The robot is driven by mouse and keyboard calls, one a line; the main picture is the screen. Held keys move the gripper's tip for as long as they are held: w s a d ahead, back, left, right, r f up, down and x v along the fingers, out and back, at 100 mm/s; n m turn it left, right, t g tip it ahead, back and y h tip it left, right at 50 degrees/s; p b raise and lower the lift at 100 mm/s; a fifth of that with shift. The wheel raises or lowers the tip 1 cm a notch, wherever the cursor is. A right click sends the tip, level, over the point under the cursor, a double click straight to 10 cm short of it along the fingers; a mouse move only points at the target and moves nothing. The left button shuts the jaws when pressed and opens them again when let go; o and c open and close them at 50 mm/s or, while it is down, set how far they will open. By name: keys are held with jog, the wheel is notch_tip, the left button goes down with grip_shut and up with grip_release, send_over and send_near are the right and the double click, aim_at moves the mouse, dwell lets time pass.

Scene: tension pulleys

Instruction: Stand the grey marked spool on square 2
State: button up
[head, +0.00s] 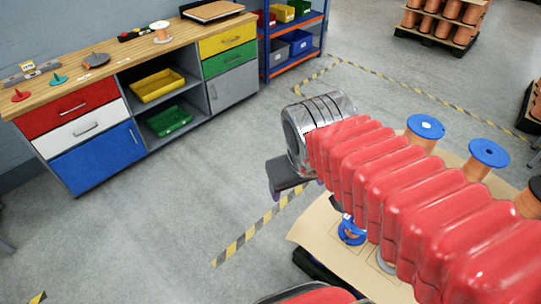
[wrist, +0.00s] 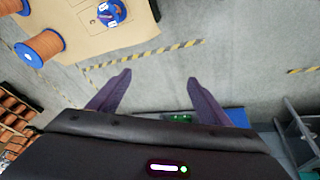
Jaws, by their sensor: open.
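My gripper (wrist: 159,80) is open and empty, its two dark purple fingers spread above the bare floor. In the head view my gripper (head: 287,178) hangs beyond the left edge of the tan board (head: 315,232). A pale grey rim (head: 386,264) shows at the lower edge of my red arm, inside a drawn square on the board. Most of it is hidden, and I cannot tell whether it is the grey marked spool. A small blue spool with a pale mark (head: 352,232) stands on the board; a blue one (wrist: 111,13) shows in the wrist view. No square number is legible.
Blue-flanged copper spools (head: 425,127) (head: 488,153) stand on the board's far side. A wooden workbench (head: 120,58) is at the left, beside a blue shelf with bins (head: 298,42). Yellow-black floor tape (head: 250,233) runs past the board; the floor between is clear.

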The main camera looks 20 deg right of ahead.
jog(key=shift+t+y, duration=0.7)
jog(key=shift+t, duration=0.1)
jog(key=shift+s+a+r, duration=0.3)
jog(key=shift+a+r, duration=0.05)
jog(key=shift+a, duration=0.25)
jog(key=shift+s+a+r, duration=0.3)
jog(key=shift+a+r, duration=0.1)
jog(key=shift+a, duration=0.25)
jog(key=shift+s+a+r, duration=0.3)
jog(key=shift+a+r, duration=0.05)
jog(key=shift+a, duration=0.25)
